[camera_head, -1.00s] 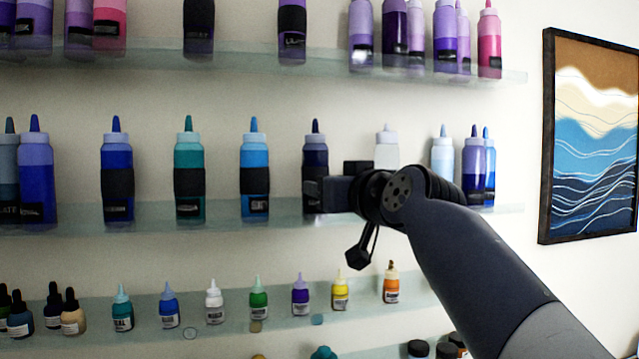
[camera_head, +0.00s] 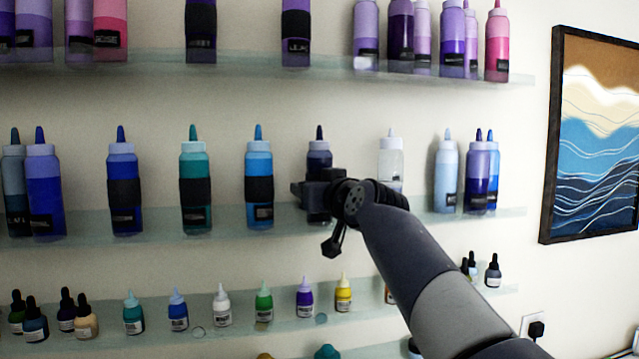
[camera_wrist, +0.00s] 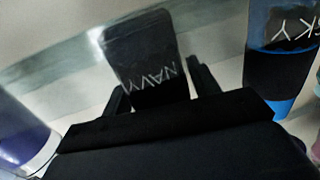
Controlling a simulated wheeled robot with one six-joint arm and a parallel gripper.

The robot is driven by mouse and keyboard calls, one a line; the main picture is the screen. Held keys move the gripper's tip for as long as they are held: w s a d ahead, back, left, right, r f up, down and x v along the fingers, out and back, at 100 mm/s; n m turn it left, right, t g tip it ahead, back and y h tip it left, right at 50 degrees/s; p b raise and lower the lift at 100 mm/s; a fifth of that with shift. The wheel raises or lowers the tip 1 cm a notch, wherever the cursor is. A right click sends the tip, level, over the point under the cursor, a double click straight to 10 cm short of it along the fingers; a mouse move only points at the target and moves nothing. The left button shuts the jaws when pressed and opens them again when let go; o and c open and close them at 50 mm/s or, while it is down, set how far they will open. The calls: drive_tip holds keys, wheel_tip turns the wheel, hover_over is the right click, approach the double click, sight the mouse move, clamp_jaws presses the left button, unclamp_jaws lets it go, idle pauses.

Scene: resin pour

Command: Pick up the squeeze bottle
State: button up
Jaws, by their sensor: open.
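A dark navy squeeze bottle (camera_head: 319,156) stands upright on the middle glass shelf, with a pale collar and a dark pointed tip. My gripper (camera_head: 316,190) is in front of it and hides its lower part in the head view. The fingers are open, one at each side of the bottle. Whether either finger touches it I cannot tell.
A sky blue bottle (camera_head: 258,165) stands left of the navy one; its SKY band (camera_wrist: 285,35) shows in the wrist view. A clear bottle (camera_head: 390,165) stands to the right. The middle shelf (camera_head: 90,240) has gaps between bottles. Small bottles line the lower shelf (camera_head: 385,330).

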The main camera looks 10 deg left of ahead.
sight(317, 152)
drive_tip(key=shift+c, duration=0.5)
drive_tip(key=c, duration=0.8)
drive_tip(key=shift+o, duration=0.2)
drive_tip(key=shift+r, duration=0.1)
drive_tip(key=shift+s+d+r, duration=0.1)
drive_tip(key=shift+s+r, duration=0.1)
drive_tip(key=shift+r, duration=0.4)
wheel_tip(317, 152, up, 6)
drive_tip(key=shift+f+p, duration=0.2)
drive_tip(key=shift+p, duration=0.3)
drive_tip(key=s+a+b+v, duration=0.2)
drive_tip(key=b+v, duration=0.5)
drive_tip(key=v, duration=1.2)
drive_tip(key=shift+a, duration=0.2)
drive_tip(key=shift+s+r, duration=0.1)
